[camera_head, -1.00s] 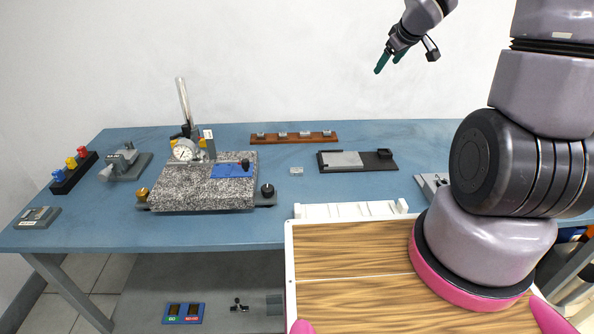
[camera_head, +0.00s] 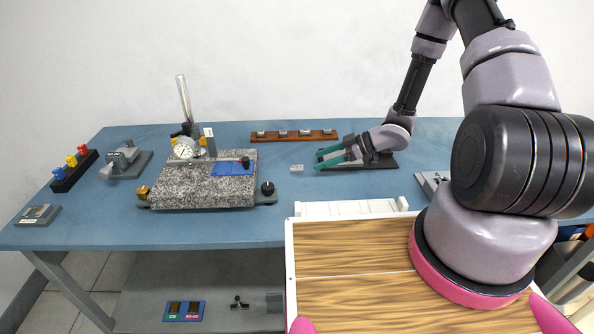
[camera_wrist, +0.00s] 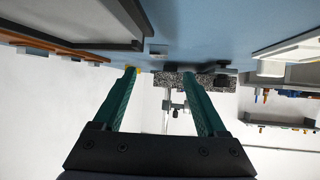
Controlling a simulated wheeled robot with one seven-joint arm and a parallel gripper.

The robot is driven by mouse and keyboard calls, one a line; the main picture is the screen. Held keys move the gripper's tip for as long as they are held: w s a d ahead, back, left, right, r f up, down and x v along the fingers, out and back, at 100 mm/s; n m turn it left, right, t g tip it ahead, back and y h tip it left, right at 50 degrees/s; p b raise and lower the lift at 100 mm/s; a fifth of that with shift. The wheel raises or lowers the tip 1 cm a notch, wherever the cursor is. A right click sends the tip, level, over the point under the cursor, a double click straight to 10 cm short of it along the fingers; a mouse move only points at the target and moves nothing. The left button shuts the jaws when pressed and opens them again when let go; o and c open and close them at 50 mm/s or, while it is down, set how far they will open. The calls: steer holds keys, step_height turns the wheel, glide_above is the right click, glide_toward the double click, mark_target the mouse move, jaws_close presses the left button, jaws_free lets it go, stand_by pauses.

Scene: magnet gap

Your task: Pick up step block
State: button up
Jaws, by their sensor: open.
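A small light-grey metal block (camera_head: 297,168), which I take to be the step block, lies on the blue table. It is right of the granite plate, and its steps are too small to make out. In the wrist view it seems to be the small grey piece (camera_wrist: 158,49) near the top middle. My gripper (camera_head: 320,160) is low over the table, just right of the block and pointing left toward it. Its green fingers are apart and empty, as the wrist view also shows (camera_wrist: 160,76). The block is not between the fingertips.
A granite plate (camera_head: 190,194) with a dial gauge (camera_head: 185,148) stands to the left. A wooden rack (camera_head: 320,135) with several small blocks lies behind. A dark tray (camera_head: 383,164) is partly hidden by my gripper. A white rack (camera_head: 350,208) is at the front edge.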

mark_target(298, 168)
steer(key=x, duration=0.7)
steer(key=shift+w+a+f, duration=0.1)
steer(key=shift+a+f, duration=0.05)
steer(key=shift+a, duration=0.05)
jaws_close()
